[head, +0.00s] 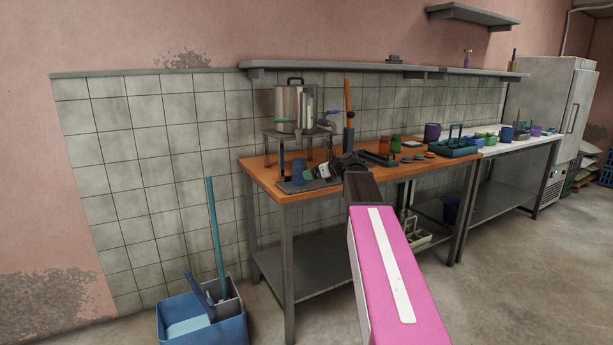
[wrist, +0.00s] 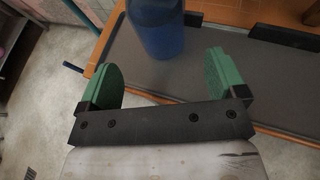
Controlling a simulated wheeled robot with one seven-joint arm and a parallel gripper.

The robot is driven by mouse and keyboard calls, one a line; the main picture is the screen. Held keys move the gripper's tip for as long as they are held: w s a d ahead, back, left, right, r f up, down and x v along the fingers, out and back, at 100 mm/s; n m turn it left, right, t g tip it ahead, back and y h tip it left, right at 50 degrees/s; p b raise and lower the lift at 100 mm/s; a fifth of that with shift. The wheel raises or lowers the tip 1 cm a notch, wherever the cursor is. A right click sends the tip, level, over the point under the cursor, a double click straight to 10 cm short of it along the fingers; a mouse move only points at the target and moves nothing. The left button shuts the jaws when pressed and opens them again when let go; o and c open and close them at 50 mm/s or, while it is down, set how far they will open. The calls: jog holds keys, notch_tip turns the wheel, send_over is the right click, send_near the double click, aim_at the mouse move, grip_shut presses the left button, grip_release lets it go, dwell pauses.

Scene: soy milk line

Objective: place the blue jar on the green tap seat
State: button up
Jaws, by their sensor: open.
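The blue jar (head: 299,171) stands upright on a dark grey tray (head: 291,188) at the near left end of the orange-topped table. In the wrist view the blue jar (wrist: 158,30) is just ahead of my gripper (wrist: 163,80), roughly in line with the gap between its two green fingers. My gripper is open and empty, and the jar appears to be beyond the fingertips. In the head view my gripper (head: 321,171) is small, just right of the jar. I cannot make out the green tap seat for certain in either view.
A steel pot (head: 293,110) with a tap stands on a metal stand (head: 272,134) behind the jar. An orange-handled upright tool (head: 348,103), green and brown jars, and a green carrier (head: 452,149) are farther right. A blue bin (head: 203,322) is on the floor.

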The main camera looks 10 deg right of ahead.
jog(key=shift+v, duration=1.85)
